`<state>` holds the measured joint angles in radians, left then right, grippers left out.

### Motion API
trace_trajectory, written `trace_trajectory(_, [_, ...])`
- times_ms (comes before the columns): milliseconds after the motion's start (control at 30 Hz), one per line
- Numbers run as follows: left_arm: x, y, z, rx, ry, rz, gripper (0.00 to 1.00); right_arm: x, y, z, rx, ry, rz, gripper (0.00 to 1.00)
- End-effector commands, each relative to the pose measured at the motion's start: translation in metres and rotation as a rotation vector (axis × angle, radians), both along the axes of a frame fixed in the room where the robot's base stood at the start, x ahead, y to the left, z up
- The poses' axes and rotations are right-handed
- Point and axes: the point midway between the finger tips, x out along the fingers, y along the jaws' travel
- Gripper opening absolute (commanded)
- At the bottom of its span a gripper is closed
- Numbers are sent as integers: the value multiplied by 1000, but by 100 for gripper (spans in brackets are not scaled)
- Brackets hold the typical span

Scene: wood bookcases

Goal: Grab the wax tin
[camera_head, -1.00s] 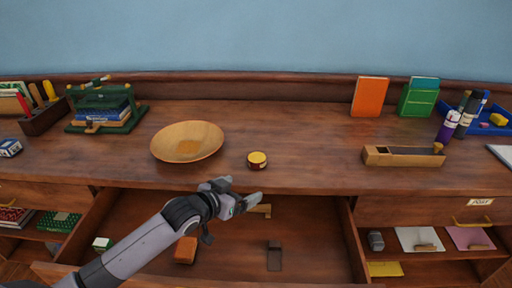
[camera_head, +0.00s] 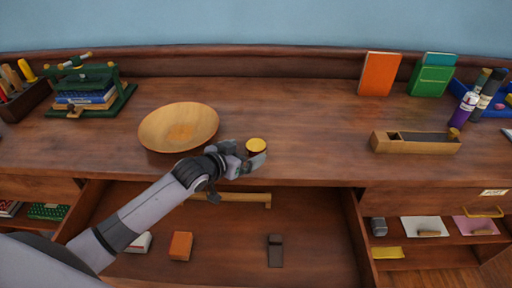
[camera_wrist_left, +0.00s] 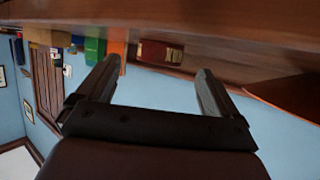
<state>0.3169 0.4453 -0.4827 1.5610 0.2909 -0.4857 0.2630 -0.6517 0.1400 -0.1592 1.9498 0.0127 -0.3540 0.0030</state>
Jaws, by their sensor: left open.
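The wax tin (camera_head: 256,146) is a small round tin with a yellow lid, standing on the wooden desk top right of the bowl. In the left wrist view the tin (camera_wrist_left: 162,51) shows its dark red side, ahead of the fingers and between their lines. My left gripper (camera_head: 246,160) is open at the desk's front edge, just in front of the tin, and partly hides its lower side. The left wrist view shows its two fingers (camera_wrist_left: 158,72) apart with nothing between them. My right gripper is not in view.
A wooden bowl (camera_head: 179,128) stands close left of the tin. A wooden hand plane (camera_head: 416,143) lies to the right, with clear desk between. Below, an open drawer (camera_head: 318,235) holds an orange box (camera_head: 180,246) and a dark object (camera_head: 275,250). Books (camera_head: 379,75) stand behind.

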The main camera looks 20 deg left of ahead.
Motion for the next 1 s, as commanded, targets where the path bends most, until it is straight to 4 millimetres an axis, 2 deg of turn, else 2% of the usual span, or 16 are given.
trace_trajectory(100, [15,-5,-2,-1,-1,0,94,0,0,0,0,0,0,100])
trace_trajectory(300, [33,-11,-10,0,-1,0,94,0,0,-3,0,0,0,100])
trace_trajectory(667, [38,-13,-12,1,0,-1,94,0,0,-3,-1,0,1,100])
trace_trajectory(700, [38,-13,-12,1,0,0,91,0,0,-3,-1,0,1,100])
trace_trajectory(900, [38,-13,-12,1,0,0,29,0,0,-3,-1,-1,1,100])
trace_trajectory(1000, [38,-13,-11,0,-3,-1,29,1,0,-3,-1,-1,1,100])
